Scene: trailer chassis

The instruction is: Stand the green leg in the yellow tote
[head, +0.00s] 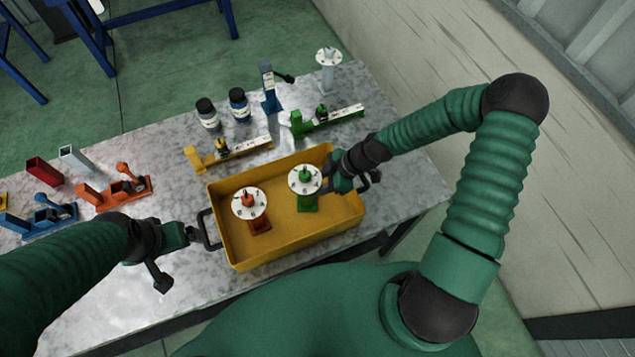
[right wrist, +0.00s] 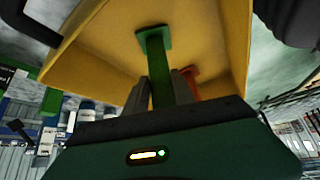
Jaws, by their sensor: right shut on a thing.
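The green leg (head: 308,203) is upright inside the yellow tote (head: 290,258), in its right half, with a white round disc at its top. My right gripper (head: 328,184) is shut on the green leg from the right. In the right wrist view the green leg (right wrist: 160,75) runs between the two fingers (right wrist: 162,90), its square foot plate against the tote's yellow floor (right wrist: 105,50). I cannot tell whether the foot touches the floor. My left gripper (head: 197,236) is beside the tote's left handle (head: 208,228); its jaws are too unclear to judge.
A red leg (head: 259,225) with a white disc stands in the tote's left half. Behind the tote are a yellow fixture (head: 232,153), a green fixture (head: 330,121), two jars (head: 238,105) and a grey leg (head: 328,77). Orange (head: 115,190) and blue fixtures (head: 40,218) lie left.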

